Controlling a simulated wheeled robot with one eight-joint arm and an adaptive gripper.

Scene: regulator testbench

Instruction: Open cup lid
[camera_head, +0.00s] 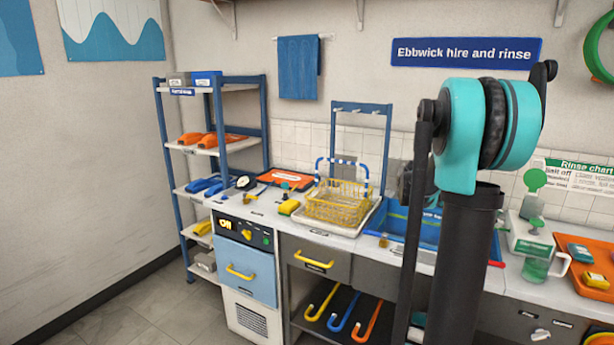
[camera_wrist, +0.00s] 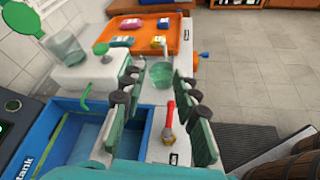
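A translucent green cup (camera_head: 537,269) with a pale handle stands on the counter at the right, in front of a white dispenser-like box (camera_head: 530,238). In the wrist view the cup (camera_wrist: 160,74) lies ahead, between and beyond the fingertips. I cannot make out a lid on it clearly. My gripper (camera_wrist: 155,92) is open, with its two green-and-black fingers wide apart and nothing between them. In the head view my own arm stands in front of the scene, and my gripper cannot be made out there.
An orange tray (camera_head: 569,241) with small packets lies beyond the cup. A blue sink (camera_wrist: 66,113) is at the left in the wrist view. A red-handled tool (camera_wrist: 169,122) lies on the counter nearer than the cup. A clear jar (camera_wrist: 66,51) stands on the white box.

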